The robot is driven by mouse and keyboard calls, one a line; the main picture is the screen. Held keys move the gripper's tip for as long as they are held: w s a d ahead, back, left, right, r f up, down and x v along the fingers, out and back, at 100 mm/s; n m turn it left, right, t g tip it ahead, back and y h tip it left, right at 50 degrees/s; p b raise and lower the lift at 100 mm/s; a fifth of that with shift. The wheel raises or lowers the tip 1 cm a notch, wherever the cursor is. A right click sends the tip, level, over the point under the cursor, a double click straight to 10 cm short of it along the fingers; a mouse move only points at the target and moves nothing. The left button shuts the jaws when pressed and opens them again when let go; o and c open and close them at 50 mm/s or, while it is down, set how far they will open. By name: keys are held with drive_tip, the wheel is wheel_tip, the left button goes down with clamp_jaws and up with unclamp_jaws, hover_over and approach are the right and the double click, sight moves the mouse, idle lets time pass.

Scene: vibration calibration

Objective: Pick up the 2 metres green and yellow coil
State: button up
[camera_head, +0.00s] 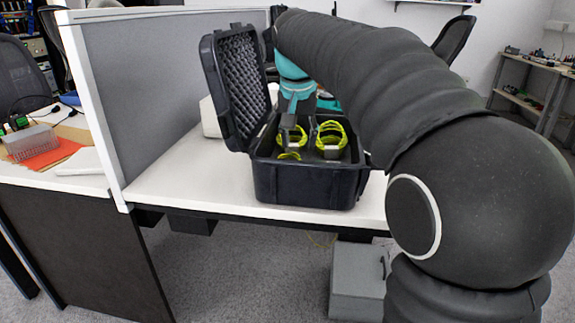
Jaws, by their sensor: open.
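Two green and yellow coils are visible in the open black case. One coil (331,135) stands at the right inside the case. Another coil (289,156) shows at the left front, partly hidden by my gripper. More yellow-green shows around the gripper, but I cannot tell if it is a separate coil. My gripper (291,132) points down over the left part of the case, close to the coil there. It is open. I cannot tell whether its fingers touch the coil. No length marking can be read.
The black case (305,186) sits on a white desk (165,180), its foam-lined lid (235,80) raised at the left. A grey partition (170,75) stands left of it. A grey metal box (357,280) is under the desk. The desk's left part is clear.

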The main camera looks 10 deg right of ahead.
sight(298, 156)
drive_tip(key=x, duration=0.5)
drive_tip(key=shift+s+a+f+b, duration=0.1)
drive_tip(key=shift+s+f+b, duration=0.05)
drive_tip(key=shift+b, duration=0.15)
clamp_jaws()
